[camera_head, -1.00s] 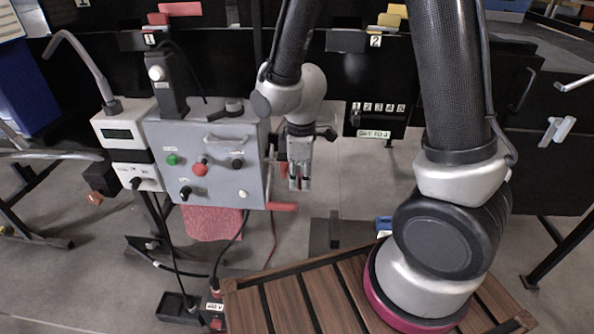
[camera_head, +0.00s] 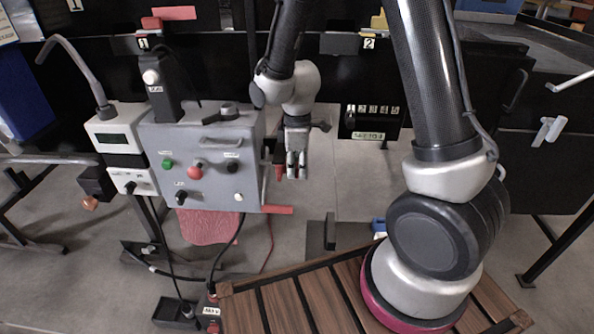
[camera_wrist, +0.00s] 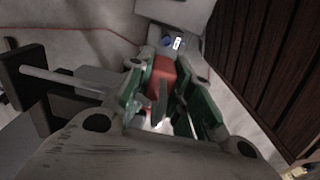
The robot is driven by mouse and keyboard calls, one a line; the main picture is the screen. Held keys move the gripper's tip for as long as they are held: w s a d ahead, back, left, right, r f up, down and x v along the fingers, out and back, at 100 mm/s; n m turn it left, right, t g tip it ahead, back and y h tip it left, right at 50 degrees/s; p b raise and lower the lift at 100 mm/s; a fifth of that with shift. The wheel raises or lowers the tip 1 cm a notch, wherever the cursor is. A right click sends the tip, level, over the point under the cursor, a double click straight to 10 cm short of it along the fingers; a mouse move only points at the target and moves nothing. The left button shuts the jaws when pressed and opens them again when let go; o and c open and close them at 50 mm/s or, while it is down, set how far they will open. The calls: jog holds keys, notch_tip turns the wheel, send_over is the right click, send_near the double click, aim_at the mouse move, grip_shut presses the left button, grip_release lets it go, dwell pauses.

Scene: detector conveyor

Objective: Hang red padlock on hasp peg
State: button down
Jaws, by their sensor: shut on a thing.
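My gripper (camera_head: 296,176) hangs just right of the grey control box (camera_head: 210,160) in the head view, fingers pointing down. In the wrist view its green-padded fingers (camera_wrist: 172,108) are shut on a red block, which I take for the red padlock (camera_wrist: 161,72). Its shackle cannot be made out clearly. In the head view a small red patch (camera_head: 279,172) shows at the gripper's left side. A light rod (camera_wrist: 60,83) sticks out of a dark plate (camera_wrist: 25,88) at the left of the wrist view. It may be the hasp peg. The rod and padlock are apart.
A red bar (camera_head: 278,210) sticks out right from the box's lower corner, below and left of my gripper. A slatted wooden surface (camera_head: 290,295) lies below, in front. Cables hang below the box. Open floor lies right of the gripper.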

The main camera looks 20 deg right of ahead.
jog(key=shift+w+d+f, duration=0.15)
jog(key=shift+w+d, duration=0.2)
jog(key=shift+w, duration=0.4)
jog(key=shift+w+d+f, duration=0.2)
jog(key=shift+w+f, duration=0.15)
jog(key=shift+w, duration=0.1)
jog(key=c, duration=1.2)
grip_release()
jog(key=shift+r, duration=0.1)
